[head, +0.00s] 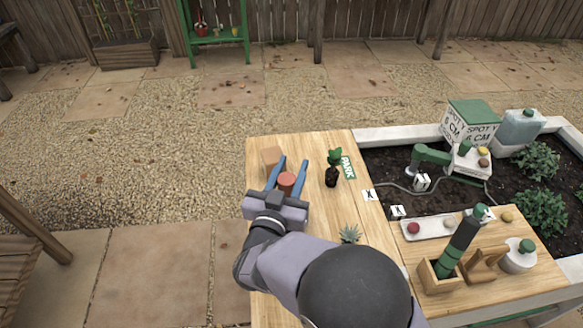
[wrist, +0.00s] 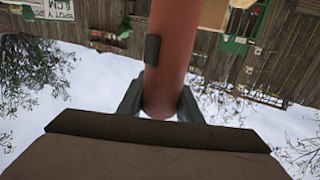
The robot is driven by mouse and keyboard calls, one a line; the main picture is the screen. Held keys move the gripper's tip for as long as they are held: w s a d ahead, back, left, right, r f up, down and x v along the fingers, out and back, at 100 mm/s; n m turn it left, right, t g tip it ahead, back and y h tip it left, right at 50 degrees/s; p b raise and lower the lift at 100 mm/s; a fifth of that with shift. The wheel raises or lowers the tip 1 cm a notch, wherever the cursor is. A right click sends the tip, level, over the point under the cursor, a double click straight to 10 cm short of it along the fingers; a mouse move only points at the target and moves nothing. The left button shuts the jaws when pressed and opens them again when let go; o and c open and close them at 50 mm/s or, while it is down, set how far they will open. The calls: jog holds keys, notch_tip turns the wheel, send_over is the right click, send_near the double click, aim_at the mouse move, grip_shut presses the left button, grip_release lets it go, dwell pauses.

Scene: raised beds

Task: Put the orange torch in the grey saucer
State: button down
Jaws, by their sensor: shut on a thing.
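The orange torch (head: 287,180) is a reddish-orange cylinder between the two blue fingers of my gripper (head: 292,162), above the left part of the wooden table. In the wrist view the torch (wrist: 176,45) runs up the picture from between the jaws, with a dark switch on its side. My gripper (wrist: 160,108) is shut on it. I cannot make out the grey saucer in either view; my arm hides part of the table.
A wooden block (head: 271,156) lies just beyond my gripper. A white tray (head: 438,228), a wooden holder (head: 438,278) and a lidded jar (head: 518,260) are at the right, near the soil bed.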

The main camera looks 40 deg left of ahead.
jog(key=shift+f, duration=0.15)
jog(key=c, duration=1.3)
grip_release()
jog(key=shift+o, duration=0.2)
jog(key=shift+r, duration=0.25)
jog(key=b+v, duration=0.1)
jog(key=v, duration=1.1)
jog(key=shift+b, duration=0.3)
jog(key=shift+f, duration=0.1)
